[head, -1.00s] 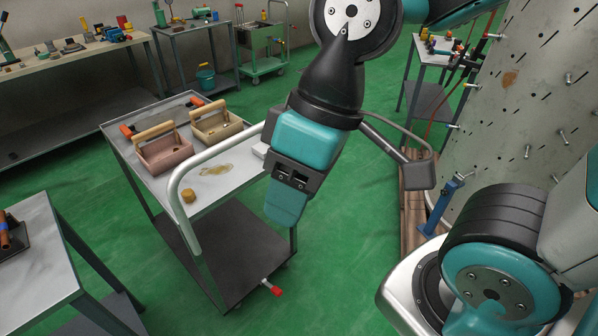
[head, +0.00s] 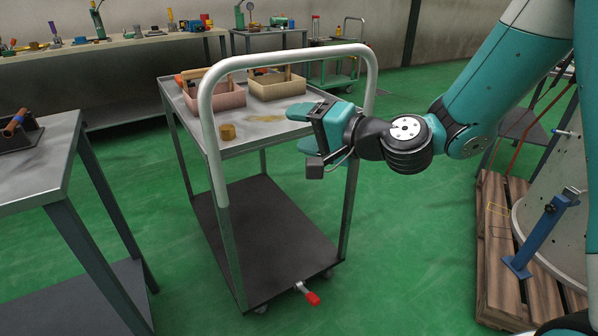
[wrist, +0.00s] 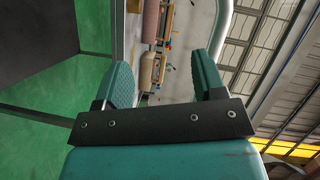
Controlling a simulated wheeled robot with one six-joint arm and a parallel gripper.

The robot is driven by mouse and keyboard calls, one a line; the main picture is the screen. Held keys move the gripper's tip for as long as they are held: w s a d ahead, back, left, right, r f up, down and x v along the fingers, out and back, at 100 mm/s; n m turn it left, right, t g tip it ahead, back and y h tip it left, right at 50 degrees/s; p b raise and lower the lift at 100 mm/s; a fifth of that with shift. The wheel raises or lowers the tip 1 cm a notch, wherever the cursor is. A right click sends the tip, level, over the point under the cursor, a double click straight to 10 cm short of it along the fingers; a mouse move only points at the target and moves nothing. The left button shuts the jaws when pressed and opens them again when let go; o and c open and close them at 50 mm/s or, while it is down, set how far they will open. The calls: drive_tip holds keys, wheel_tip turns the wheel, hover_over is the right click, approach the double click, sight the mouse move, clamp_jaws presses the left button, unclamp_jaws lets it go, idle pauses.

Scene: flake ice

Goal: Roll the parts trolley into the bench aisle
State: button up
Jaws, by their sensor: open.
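The parts trolley (head: 275,230) stands on the green floor in the middle of the head view, with a grey top, a dark lower shelf and a pale looped push handle (head: 290,57) at its near end. A pink tote (head: 222,97), a beige tote (head: 277,88) and a small brass-coloured piece (head: 227,132) are on top. A red-tipped pedal (head: 313,299) sticks out low at the near end. My gripper (head: 302,129) is open beside the top's near right part, its fingers pointing left. In the wrist view nothing shows clasped between the fingers (wrist: 163,80).
A grey table (head: 40,165) stands close on the left. A long workbench (head: 120,42) with several tools runs along the back wall. A green cart (head: 335,72) is at the back. A wooden pallet (head: 490,250) and a blue stand (head: 540,238) are at right. Green floor lies open between trolley and pallet.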

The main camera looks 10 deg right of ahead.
sight(298, 132)
drive_tip(key=w+d+f+m+t+h+b, duration=0.55)
drive_tip(key=d+f+m, duration=0.2)
drive_tip(key=f, duration=0.35)
drive_tip(key=shift+g+y, duration=0.25)
drive_tip(key=shift+g, duration=0.2)
drive_tip(key=p+x, duration=0.4)
drive_tip(key=p, duration=0.3)
drive_tip(key=p+x, duration=0.5)
drive_tip(key=p, duration=0.2)
drive_tip(key=r+p+x, duration=0.1)
drive_tip(key=p+x, duration=0.4)
drive_tip(key=p, duration=0.2)
drive_tip(key=shift+w+d, duration=0.3)
drive_tip(key=shift+d, duration=0.05)
drive_tip(key=shift+w+a+f+p, duration=0.2)
drive_tip(key=shift+w+f+p, duration=0.15)
drive_tip(key=shift+w+p, duration=0.4)
clamp_jaws()
